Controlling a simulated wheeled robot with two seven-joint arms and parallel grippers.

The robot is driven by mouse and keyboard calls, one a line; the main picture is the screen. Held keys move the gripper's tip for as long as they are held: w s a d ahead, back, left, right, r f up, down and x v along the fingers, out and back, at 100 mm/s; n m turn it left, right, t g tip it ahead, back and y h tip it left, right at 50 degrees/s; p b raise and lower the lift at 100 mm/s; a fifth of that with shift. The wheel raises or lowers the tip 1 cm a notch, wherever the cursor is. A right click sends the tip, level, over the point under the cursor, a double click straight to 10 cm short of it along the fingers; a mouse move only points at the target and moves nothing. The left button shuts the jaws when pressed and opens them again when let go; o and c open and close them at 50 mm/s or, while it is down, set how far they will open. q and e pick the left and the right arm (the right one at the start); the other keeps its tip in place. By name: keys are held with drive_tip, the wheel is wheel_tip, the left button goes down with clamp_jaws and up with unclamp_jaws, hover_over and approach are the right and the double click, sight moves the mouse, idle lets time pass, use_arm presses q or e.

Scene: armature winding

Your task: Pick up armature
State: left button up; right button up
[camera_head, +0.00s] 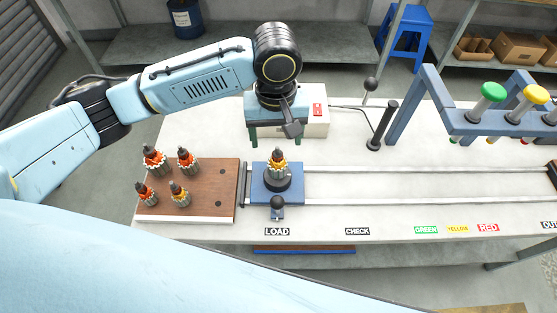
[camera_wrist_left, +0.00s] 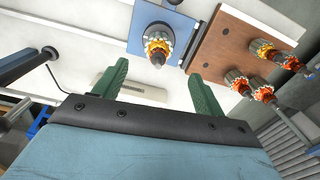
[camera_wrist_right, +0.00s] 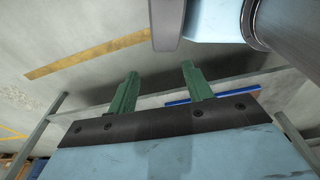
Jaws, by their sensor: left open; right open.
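An armature with yellow-orange windings (camera_head: 278,163) stands upright in a dark holder on the blue carriage (camera_head: 259,194) above the LOAD label. It also shows in the left wrist view (camera_wrist_left: 158,45), beyond the gap between my left fingers. Several more armatures, red-orange (camera_head: 154,160) and yellow (camera_head: 179,195), stand on the brown board (camera_head: 212,187) to the left. My left gripper (camera_head: 277,138) is open and empty, just behind the carriage armature and apart from it. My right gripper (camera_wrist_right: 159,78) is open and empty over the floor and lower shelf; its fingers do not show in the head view.
Two rails (camera_head: 400,169) run right from the carriage along the white table. A black upright post (camera_head: 382,125) stands behind them. A blue frame (camera_head: 455,122) with green and yellow knobs spans the right side. A white box with a red label (camera_head: 317,117) sits behind my left gripper.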

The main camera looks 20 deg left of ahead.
sight(277, 147)
use_arm(q)
wheel_tip(277, 147, down, 3)
drive_tip(key=shift+w+f, duration=0.15)
drive_tip(key=shift+f, duration=0.4)
wheel_tip(277, 147, down, 5)
drive_tip(key=shift+r+b, duration=0.1)
drive_tip(key=shift+b, duration=0.45)
drive_tip(key=shift+f, duration=0.25)
drive_tip(key=c, duration=1.3)
use_arm(e)
drive_tip(key=s, duration=0.1)
drive_tip(key=s+f, duration=0.1)
drive_tip(key=s, duration=0.1)
drive_tip(key=shift+d+f+g, duration=0.1)
drive_tip(key=shift+f+g, duration=0.1)
drive_tip(key=shift+g, duration=0.1)
